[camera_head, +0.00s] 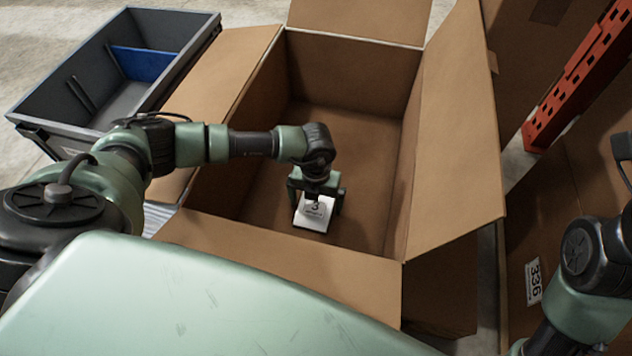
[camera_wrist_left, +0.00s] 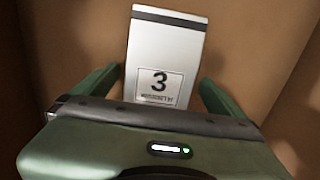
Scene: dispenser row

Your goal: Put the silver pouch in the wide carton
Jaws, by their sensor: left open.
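The silver pouch (camera_head: 312,219) is a flat pale packet with a label reading 3. It is inside the wide carton (camera_head: 345,238), low near the front wall. My left gripper (camera_head: 316,196) reaches down into the carton over the pouch. In the left wrist view the pouch (camera_wrist_left: 163,60) lies between the two green fingers of the gripper (camera_wrist_left: 165,92), with a gap on each side, so the gripper is open. Whether the pouch rests on the carton floor is hard to tell. My right arm shows at the right edge, but its gripper is out of view.
The carton's flaps stand open, with a tall flap (camera_head: 459,130) on the right. A grey bin (camera_head: 50,120) with a blue divider (camera_head: 143,63) stands at the left. An orange rack post (camera_head: 580,75) and more cardboard boxes stand at the right. The carton's back floor is clear.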

